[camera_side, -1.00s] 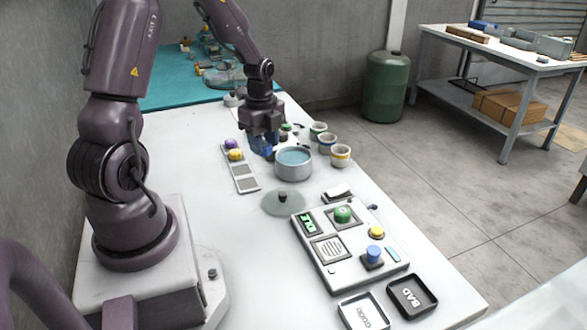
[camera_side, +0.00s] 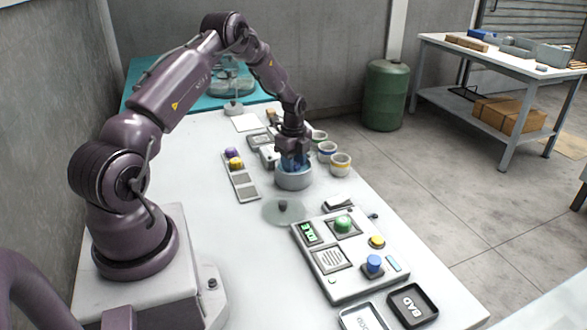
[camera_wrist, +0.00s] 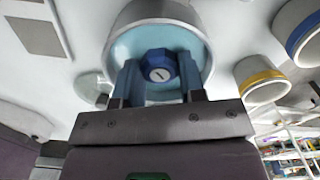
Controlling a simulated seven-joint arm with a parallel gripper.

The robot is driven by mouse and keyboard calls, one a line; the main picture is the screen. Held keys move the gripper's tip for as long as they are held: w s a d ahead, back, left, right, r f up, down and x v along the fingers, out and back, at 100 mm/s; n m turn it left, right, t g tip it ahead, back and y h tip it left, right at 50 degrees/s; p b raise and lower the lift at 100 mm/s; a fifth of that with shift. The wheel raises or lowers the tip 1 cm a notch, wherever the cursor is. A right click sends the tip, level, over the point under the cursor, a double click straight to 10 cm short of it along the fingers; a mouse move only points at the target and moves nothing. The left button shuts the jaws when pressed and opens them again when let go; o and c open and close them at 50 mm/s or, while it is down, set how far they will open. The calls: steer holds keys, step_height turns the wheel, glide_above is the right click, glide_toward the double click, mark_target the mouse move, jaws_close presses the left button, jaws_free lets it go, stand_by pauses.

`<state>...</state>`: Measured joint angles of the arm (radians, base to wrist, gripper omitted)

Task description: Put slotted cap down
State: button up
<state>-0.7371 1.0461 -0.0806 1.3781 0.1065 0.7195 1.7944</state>
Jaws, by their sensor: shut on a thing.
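The slotted cap (camera_wrist: 158,66) is blue and faceted, with a pale disc and a dark slot on its face. It sits between the two blue fingers of my gripper (camera_wrist: 159,82) in the wrist view. My gripper also shows in the side view (camera_side: 293,161), over the round grey bowl (camera_side: 294,182) with its fingers at or inside the rim. The bowl's light-blue inside surrounds the cap in the wrist view (camera_wrist: 119,24). I cannot tell whether the cap touches the bowl's floor. In the side view the fingers and rim largely hide the cap.
Banded cups (camera_side: 340,164) stand close to the right of the bowl. A strip (camera_side: 246,189) with purple and yellow pieces lies left. A clear disc with a dark knob (camera_side: 283,206) and a button panel (camera_side: 349,254) lie in front, with trays (camera_side: 412,304) beyond.

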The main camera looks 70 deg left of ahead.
steer(key=shift+f, duration=1.05)
steer(key=shift+f, duration=0.1)
steer(key=o, duration=0.6)
